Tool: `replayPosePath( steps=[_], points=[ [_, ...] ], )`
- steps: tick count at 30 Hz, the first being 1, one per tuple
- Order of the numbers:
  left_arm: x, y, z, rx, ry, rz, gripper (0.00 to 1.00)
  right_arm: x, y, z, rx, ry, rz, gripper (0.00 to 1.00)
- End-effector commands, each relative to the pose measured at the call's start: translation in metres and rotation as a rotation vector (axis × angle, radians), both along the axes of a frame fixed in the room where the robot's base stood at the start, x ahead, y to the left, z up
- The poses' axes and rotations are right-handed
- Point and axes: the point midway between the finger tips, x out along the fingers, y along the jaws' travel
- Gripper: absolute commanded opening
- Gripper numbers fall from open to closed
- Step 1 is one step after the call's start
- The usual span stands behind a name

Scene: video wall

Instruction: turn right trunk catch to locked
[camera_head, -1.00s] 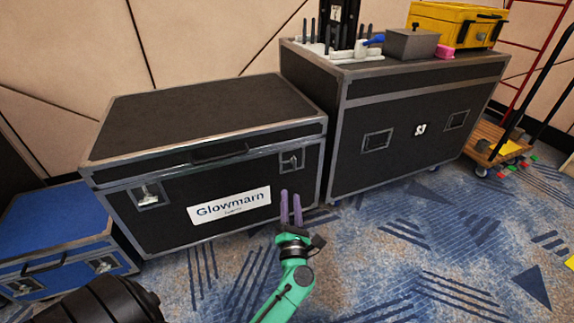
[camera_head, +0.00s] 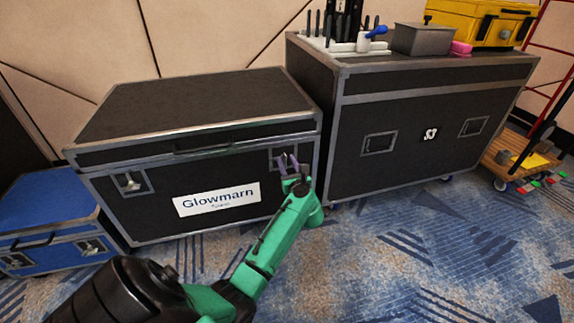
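The black trunk (camera_head: 150,204) with grey metal edges and a white Glowmarn label (camera_head: 217,199) stands on the carpet, lid down. Its right catch (camera_head: 279,158) sits in a recessed plate at the front right and is partly covered by my gripper, so its setting cannot be read. Its left catch (camera_head: 131,182) shows at the front left. My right gripper is out of view.
A taller black case (camera_head: 428,160) stands close to the trunk's right, with a grey box (camera_head: 422,39) and yellow case (camera_head: 478,22) on top. A blue case (camera_head: 45,215) stands at left. A wooden cart (camera_head: 515,158) is at far right. Carpet in front is clear.

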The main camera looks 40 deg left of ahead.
Motion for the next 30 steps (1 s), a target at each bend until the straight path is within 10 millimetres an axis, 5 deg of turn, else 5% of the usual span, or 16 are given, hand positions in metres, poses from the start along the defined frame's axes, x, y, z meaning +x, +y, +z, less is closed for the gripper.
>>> replayPosePath(
  steps=[4, 7, 8, 20, 30],
  points=[
    [0.0, 0.0, 0.001, 0.0, 0.0, 0.0, 0.39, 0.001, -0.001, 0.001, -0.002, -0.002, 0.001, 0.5],
    [0.0, 0.0, 0.001, 0.001, 0.0, -0.001, 0.04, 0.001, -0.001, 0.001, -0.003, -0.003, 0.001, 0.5],
    [0.0, 0.0, 0.0, 0.001, 0.0, -0.001, 0.0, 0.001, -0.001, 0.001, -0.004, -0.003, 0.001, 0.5],
    [0.0, -0.001, 0.001, 0.016, 0.022, 0.0, 0.0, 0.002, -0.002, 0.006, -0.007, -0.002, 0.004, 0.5],
    [0.002, -0.003, 0.003, 0.117, 0.173, -0.002, 0.0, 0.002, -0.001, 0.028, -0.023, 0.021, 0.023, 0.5]
  ],
)
